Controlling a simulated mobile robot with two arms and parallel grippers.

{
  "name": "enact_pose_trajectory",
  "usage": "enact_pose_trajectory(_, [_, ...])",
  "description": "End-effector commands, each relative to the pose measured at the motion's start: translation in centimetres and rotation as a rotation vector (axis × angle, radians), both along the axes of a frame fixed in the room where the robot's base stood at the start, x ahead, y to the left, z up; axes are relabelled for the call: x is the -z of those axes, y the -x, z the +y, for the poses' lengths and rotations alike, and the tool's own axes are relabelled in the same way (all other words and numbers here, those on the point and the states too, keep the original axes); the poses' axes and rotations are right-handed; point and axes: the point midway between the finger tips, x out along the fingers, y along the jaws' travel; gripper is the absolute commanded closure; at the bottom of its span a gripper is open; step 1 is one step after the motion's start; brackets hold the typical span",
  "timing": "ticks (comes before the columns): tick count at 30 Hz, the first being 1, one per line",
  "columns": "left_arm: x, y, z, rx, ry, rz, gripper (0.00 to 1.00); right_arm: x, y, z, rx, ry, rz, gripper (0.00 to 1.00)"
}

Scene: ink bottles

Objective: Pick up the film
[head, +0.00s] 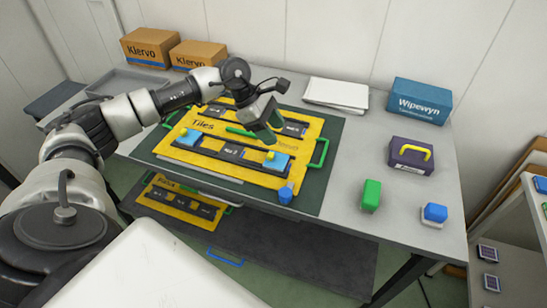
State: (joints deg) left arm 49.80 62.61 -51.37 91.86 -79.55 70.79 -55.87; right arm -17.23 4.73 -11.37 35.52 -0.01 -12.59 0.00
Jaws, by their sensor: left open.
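I cannot pick out a film for certain in the head view. My left gripper (271,125) is open above the yellow "Tiles" board (185,153), pointing down. I see nothing between its fingers, though the fingertips are small and partly hidden. The board lies on a dark green mat (322,190) on the table. My right gripper is not in view.
A blue bottle (286,195) stands by the mat's front edge. White sheets (336,95) lie behind. A second yellow board (180,203) sits lower.

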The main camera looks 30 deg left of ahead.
Motion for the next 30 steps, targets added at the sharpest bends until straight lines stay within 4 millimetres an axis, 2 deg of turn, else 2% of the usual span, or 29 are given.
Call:
enact_pose_trajectory(1, [-0.5,0.2,2.4,0.010,-0.077,0.015,0.47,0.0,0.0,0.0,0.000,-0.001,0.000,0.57])
enact_pose_trajectory(3, [-0.7,0.6,4.5,0.025,-0.150,0.038,0.47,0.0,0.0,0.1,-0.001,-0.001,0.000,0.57])
enact_pose_trajectory(6, [-0.5,0.9,5.8,0.036,-0.198,0.061,0.47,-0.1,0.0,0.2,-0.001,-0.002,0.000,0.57])
enact_pose_trajectory(15, [3.5,0.6,4.3,0.038,-0.204,0.067,0.47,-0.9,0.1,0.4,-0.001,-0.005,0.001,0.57])
enact_pose_trajectory(22, [5.1,0.4,3.4,0.040,-0.203,0.067,0.47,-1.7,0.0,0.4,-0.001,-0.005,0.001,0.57])
enact_pose_trajectory(26, [6.8,0.0,2.4,0.040,-0.201,0.068,0.47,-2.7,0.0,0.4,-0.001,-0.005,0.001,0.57])
enact_pose_trajectory(30, [8.5,-0.1,1.9,0.038,-0.201,0.066,0.47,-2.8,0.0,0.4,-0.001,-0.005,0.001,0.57])
